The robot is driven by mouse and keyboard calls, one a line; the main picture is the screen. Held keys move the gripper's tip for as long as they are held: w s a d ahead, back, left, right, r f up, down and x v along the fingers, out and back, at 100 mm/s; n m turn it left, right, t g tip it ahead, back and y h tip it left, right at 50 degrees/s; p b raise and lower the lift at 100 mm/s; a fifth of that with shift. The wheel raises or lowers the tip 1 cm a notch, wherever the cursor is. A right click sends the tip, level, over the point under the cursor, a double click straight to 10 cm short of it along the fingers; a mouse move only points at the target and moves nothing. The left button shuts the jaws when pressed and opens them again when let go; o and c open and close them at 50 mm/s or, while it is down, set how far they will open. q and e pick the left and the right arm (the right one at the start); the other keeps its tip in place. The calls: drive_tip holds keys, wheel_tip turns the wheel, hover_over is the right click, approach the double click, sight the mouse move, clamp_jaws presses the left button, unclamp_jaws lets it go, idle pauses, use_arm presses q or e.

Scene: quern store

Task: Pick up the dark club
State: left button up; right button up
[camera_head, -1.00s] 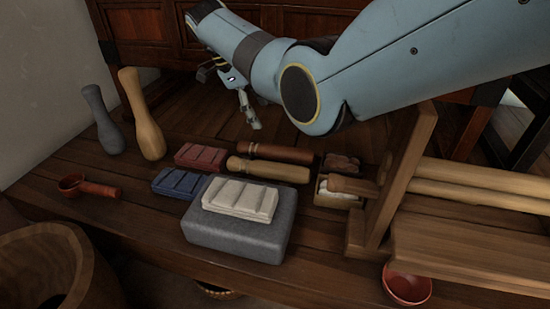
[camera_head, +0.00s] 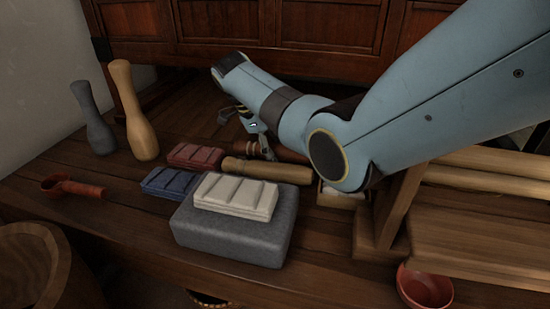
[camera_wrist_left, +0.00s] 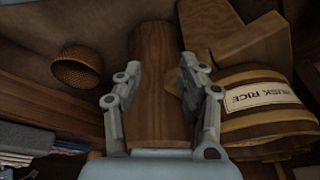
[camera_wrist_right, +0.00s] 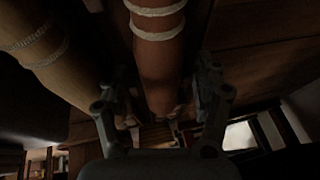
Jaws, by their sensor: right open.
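The dark club (camera_head: 288,155), reddish brown, lies on the wooden bench behind a paler tan club (camera_head: 268,171). My right gripper (camera_head: 262,147) is open at the dark club's left part, and its forearm hides some of the far side. In the right wrist view the dark club (camera_wrist_right: 160,65), with pale cord rings, runs between the open fingers (camera_wrist_right: 165,100); whether they touch it I cannot tell. The tan club (camera_wrist_right: 40,50) lies to the left there. My left gripper (camera_wrist_left: 160,90) is open and empty in its wrist view and out of the head view.
Upright grey (camera_head: 95,120) and tan (camera_head: 138,115) pin-shaped clubs stand at the back left. Red (camera_head: 195,156) and blue (camera_head: 168,181) ridged blocks lie near a grey stone block (camera_head: 230,235) bearing a cream one (camera_head: 236,195). A wooden rack (camera_head: 400,205) stands at right.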

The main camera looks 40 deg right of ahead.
drive_tip(key=shift+d+f, duration=0.1)
drive_tip(key=shift+f, duration=0.25)
drive_tip(key=shift+r, duration=0.1)
drive_tip(key=c, duration=1.4)
drive_tip(key=shift+r, duration=0.2)
